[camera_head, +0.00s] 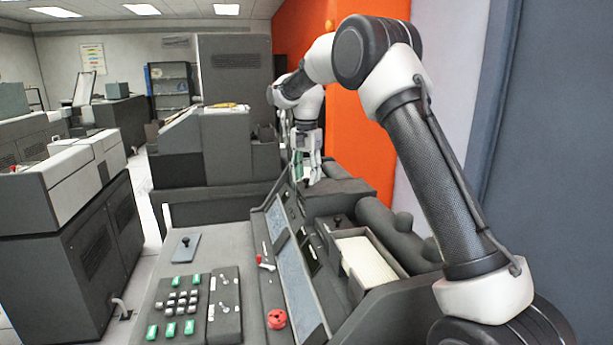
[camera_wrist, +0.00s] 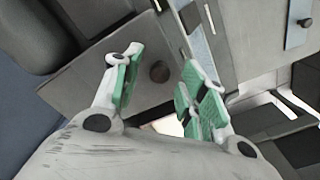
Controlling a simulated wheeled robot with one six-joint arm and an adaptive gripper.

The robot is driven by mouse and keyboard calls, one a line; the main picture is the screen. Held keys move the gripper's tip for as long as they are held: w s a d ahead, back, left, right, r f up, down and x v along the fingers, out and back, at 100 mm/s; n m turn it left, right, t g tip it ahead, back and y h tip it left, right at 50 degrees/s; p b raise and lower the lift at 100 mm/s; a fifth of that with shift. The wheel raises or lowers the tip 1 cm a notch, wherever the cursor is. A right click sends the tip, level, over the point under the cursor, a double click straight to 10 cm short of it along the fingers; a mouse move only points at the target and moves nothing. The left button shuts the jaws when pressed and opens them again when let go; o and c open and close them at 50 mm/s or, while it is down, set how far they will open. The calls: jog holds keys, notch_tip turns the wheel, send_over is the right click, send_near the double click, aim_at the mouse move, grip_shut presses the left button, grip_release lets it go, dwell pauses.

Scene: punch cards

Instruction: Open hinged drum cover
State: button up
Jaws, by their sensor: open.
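A flat dark grey panel with a round black knob (camera_wrist: 159,72), which looks like the hinged drum cover (camera_wrist: 82,82), lies flat and looks closed in the wrist view. My gripper (camera_head: 306,177) hangs over the far end of the machine, pointing down. Its green-padded fingers (camera_wrist: 162,58) are apart and empty. In the wrist view the knob appears between them, but whether they are at its height is unclear. The hinge is not clearly seen.
A tray of cards (camera_head: 368,258) sits near my arm. A keypad (camera_head: 183,300), a red knob (camera_head: 277,319) and a grey-blue plate with a black knob (camera_head: 186,246) are on the desk. An orange wall (camera_head: 350,130) stands close behind on the right.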

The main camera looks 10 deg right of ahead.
jog(key=shift+f, duration=0.3)
grip_shut()
jog(key=shift+d+r, duration=0.1)
